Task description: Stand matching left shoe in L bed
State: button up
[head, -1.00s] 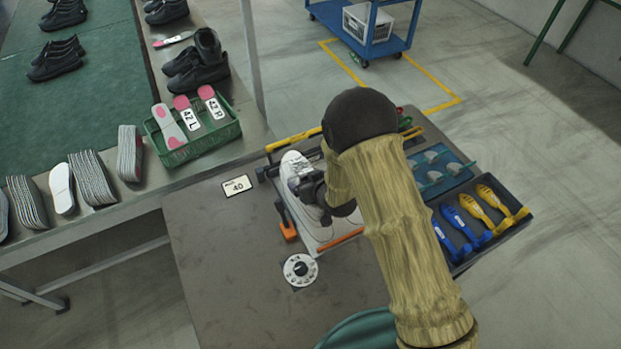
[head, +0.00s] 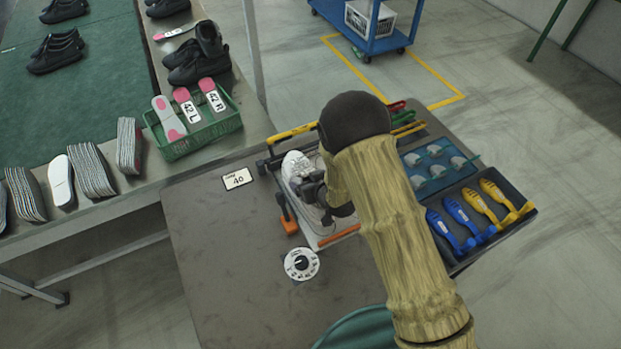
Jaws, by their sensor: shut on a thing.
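A white shoe (head: 297,165) is in the frame with the yellow bar and orange handles (head: 291,133) on the small table. My gripper (head: 318,198) is shut on the white shoe near its middle. My arm hides the right part of the frame, and the L bed's marking cannot be read. Whether the shoe's sole touches the bed cannot be told.
A card reading 40 (head: 238,179) and a round dial (head: 301,264) lie on the table. A tray of blue and yellow shoe trees (head: 478,213) stands right. A green crate (head: 205,133) with 42 L and 42 R insoles is on the conveyor side. The table's front left is clear.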

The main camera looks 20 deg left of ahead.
jog(key=shift+a+f+b, duration=0.1)
jog(key=shift+f+b, duration=0.6)
jog(key=shift+f, duration=0.75)
jog(key=o, duration=1.5)
jog(key=shift+c, duration=0.2)
jog(key=shift+r, duration=0.1)
jog(key=shift+r+p, duration=2.8)
jog(key=shift+r, duration=2.1)
